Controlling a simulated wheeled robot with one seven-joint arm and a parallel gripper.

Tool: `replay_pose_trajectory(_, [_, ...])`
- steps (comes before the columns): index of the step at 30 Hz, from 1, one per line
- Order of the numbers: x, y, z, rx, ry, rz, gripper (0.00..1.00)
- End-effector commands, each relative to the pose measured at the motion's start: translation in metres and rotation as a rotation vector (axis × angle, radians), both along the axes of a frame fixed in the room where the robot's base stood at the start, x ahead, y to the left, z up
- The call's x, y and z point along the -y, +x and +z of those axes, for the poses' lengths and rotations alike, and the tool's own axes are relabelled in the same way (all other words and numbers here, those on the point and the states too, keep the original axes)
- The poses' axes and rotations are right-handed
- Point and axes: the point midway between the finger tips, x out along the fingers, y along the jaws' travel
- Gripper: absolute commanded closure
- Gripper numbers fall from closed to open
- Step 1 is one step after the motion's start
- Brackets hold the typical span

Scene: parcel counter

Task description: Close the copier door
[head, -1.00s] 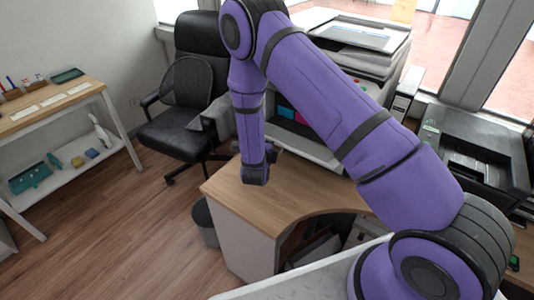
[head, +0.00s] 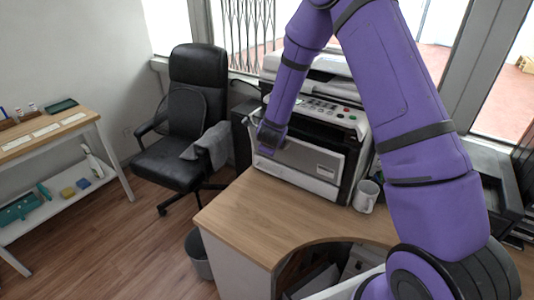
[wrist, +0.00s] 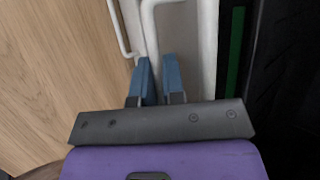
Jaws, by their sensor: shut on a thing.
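The copier (head: 345,118) stands at the back of the wooden desk. Its grey front door (head: 308,160) is raised across the front, with a dark band above it; I cannot tell whether it is fully flush. My gripper (head: 266,150) is at the door's left side in the head view, its fingertips hidden there. In the wrist view my gripper (wrist: 158,78) has its blue fingers close together on a white bar-like handle (wrist: 150,35) beside a pale panel (wrist: 187,40). The colored insides of the copier are not visible now.
A white mug (head: 365,197) stands on the desk (head: 260,215) right of the copier. A black office chair (head: 188,120) with a grey cloth is at the left. A bin (head: 197,255) is below the desk. The desk's front left is clear.

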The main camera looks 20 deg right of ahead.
Motion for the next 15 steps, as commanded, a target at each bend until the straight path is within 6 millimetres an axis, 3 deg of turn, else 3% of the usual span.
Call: replay_pose_trajectory(15, [0.026, 0.019, 0.014, 0.000, -0.003, 0.002, 1.00])
